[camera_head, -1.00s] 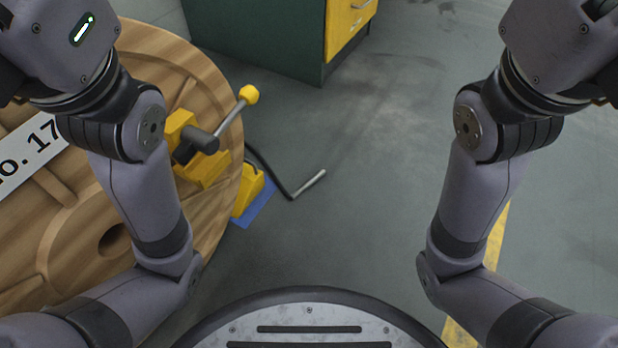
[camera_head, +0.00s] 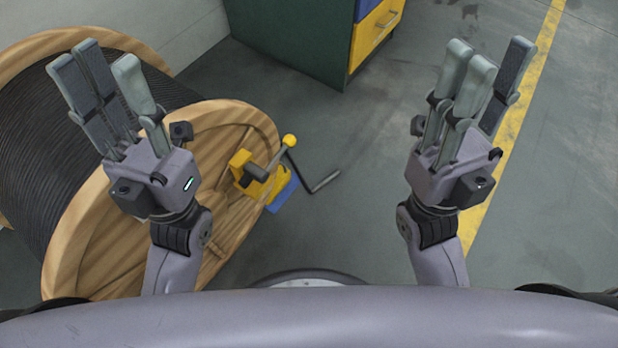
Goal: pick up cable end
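The cable end (camera_head: 325,182) is a short silver tip on a black cable. It lies on the grey floor, just right of the yellow clamp on the big wooden reel (camera_head: 95,240). My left gripper (camera_head: 108,66) is up over the reel, left of the cable end, its fingers spread, open and empty. My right gripper (camera_head: 494,60) is up over the floor to the right of the cable end, also open and empty. Neither gripper touches the cable.
The yellow clamp (camera_head: 255,175) with a yellow-knobbed lever stands at the reel's edge, beside a blue plate (camera_head: 283,193). A green cabinet (camera_head: 295,35) with a yellow drawer (camera_head: 376,32) is at the back. The floor between the cable end and my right arm is clear.

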